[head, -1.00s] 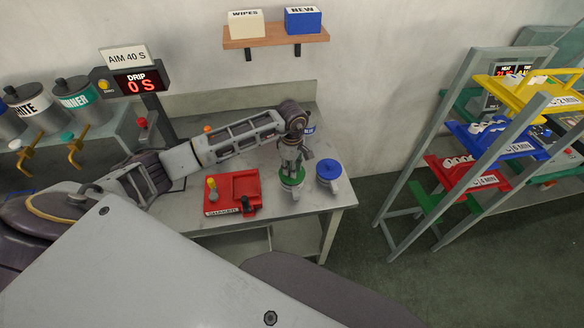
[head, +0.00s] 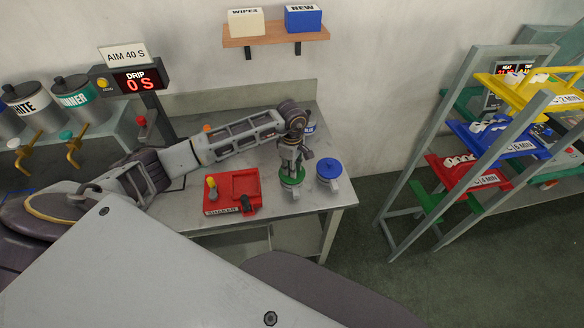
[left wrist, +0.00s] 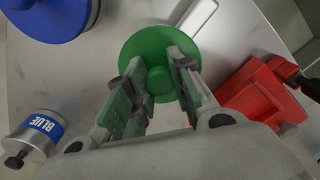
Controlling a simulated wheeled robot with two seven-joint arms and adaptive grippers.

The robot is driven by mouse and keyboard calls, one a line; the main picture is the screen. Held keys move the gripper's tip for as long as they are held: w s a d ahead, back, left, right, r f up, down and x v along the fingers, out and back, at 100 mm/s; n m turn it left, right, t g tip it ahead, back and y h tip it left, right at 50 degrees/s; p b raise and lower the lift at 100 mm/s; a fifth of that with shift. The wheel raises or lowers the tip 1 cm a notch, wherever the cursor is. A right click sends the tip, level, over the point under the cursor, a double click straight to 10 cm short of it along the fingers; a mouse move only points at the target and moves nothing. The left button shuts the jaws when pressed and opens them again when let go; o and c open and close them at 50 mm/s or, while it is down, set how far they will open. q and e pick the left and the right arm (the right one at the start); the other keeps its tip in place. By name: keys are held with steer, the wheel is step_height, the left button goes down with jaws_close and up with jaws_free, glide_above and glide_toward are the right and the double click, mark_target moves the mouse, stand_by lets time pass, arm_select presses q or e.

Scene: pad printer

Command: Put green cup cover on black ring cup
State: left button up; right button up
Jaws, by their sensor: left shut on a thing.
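The green cup cover (left wrist: 160,50) is a round green disc with a small raised knob. In the head view the green cover (head: 292,182) sits low at the table top, below my left gripper (head: 291,165). In the left wrist view my left gripper (left wrist: 155,85) has its fingers on either side of the knob and is shut on it. A pale handle-like part sticks out beyond the cover in both views. The cup under the cover is mostly hidden, so I cannot make out a black ring. My right gripper is not in view.
A blue-covered cup (head: 329,170) stands just right of the green one. A red shaker tray (head: 233,192) lies to the left. A canister labelled BLUE (left wrist: 34,137) stands nearby. A rack with coloured shelves (head: 480,150) is at the right. The table's front right corner is clear.

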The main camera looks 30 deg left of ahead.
arm_select(q)
steer(key=o, duration=1)
steer(key=o, duration=0.5)
steer(key=shift+r+p, duration=1.6)
steer(key=shift+r, duration=1.95)
steer(key=shift+f, duration=0.1)
